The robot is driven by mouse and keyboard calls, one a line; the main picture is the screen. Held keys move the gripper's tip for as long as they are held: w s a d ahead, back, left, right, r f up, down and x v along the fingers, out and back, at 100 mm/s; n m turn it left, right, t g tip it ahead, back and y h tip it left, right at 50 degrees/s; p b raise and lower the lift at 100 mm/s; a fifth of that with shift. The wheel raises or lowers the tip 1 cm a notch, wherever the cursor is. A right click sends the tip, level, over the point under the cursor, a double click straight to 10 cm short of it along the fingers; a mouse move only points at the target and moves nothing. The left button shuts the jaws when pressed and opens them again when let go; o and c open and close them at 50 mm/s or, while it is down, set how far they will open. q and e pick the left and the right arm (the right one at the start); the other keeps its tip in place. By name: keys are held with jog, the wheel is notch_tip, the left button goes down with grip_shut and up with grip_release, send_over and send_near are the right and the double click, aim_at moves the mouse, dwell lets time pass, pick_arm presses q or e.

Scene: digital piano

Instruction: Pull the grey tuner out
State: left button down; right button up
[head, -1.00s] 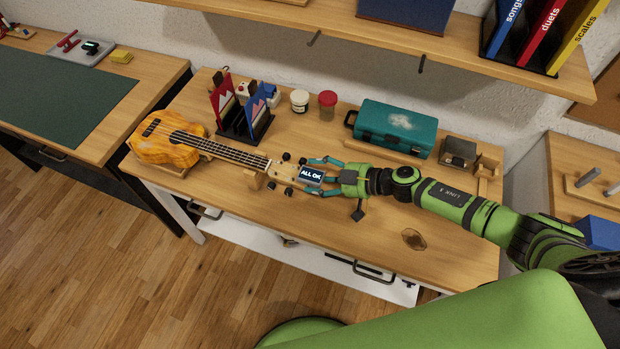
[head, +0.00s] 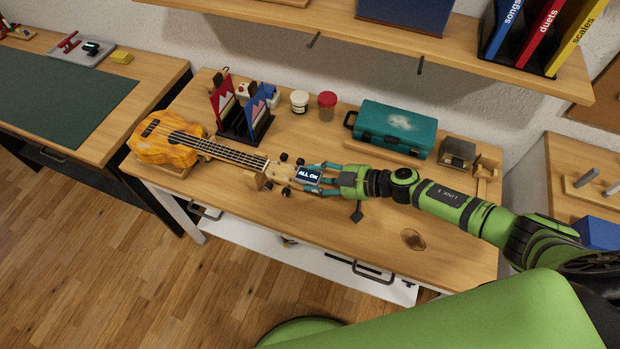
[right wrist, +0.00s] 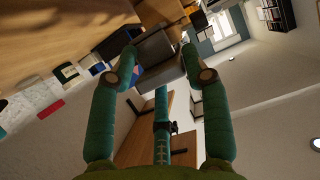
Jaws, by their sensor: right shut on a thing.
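My right gripper (head: 318,178) is shut on the tuner from the right. In the right wrist view the tuner (right wrist: 158,50) shows as a grey block between my two fingers, with a brown wooden part just beyond it. The fingers hide its sides, and I cannot tell whether it still touches the headstock. My left gripper is not in view.
The neck rests near a small wooden block (head: 250,181). The table front is mostly clear, with a brown disc (head: 413,240).

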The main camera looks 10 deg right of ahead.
jog(key=shift+r, duration=0.15)
grip_shut()
jog(key=shift+s+d, duration=0.15)
jog(key=shift+d, duration=0.1)
jog(key=shift+s+d, duration=0.25)
jog(key=shift+d, duration=0.15)
jog(key=shift+s+d+p, duration=0.4)
jog(key=shift+s+d, duration=0.25)
jog(key=shift+d, duration=0.25)
dwell(0.6)
jog(key=shift+s+d+r+p, duration=0.1)
jog(key=shift+s+d, duration=0.35)
jog(key=shift+d, duration=0.25)
jog(key=shift+s+d+p, duration=0.1)
jog(key=shift+s+d, duration=0.35)
jog(key=shift+d, duration=0.2)
jog(key=shift+s+d+r+p, duration=0.1)
jog(key=shift+s+d, duration=0.35)
jog(key=shift+d, duration=0.25)
